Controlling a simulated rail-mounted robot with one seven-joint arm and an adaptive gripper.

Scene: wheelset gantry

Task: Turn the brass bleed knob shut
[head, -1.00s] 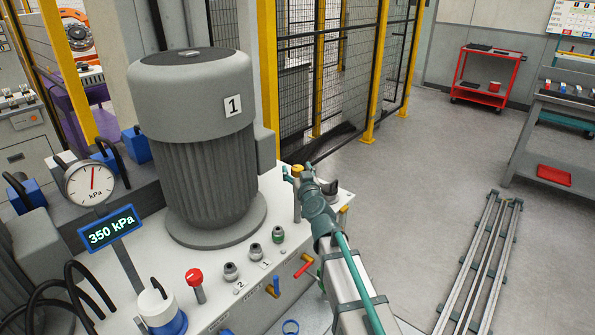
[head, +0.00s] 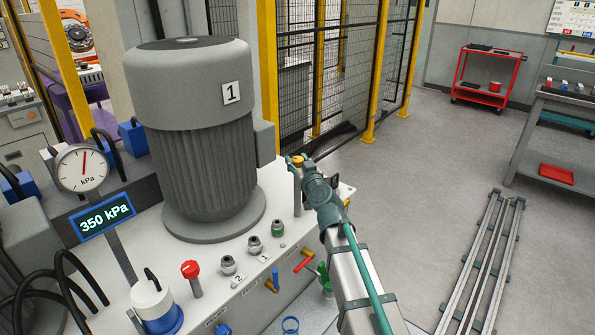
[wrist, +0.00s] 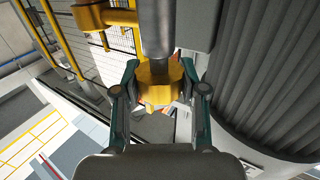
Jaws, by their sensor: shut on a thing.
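The brass bleed knob (head: 298,160) sits on top of a thin grey post at the far right corner of the white power unit. In the wrist view the yellow-brass knob (wrist: 158,78) lies between the two fingers, below a grey stem. My gripper (head: 296,163) is shut on the knob, one finger on each side; the fingers also show in the wrist view (wrist: 160,88). The round gauge (head: 82,168) has a red needle near upright, and the display (head: 106,217) under it reads 350 kPa.
The ribbed grey motor marked 1 (head: 203,150) stands close left of the gripper. A red knob (head: 190,270), several fittings and a red-handled valve (head: 304,262) line the unit's front. A yellow-framed mesh fence (head: 368,80) stands behind.

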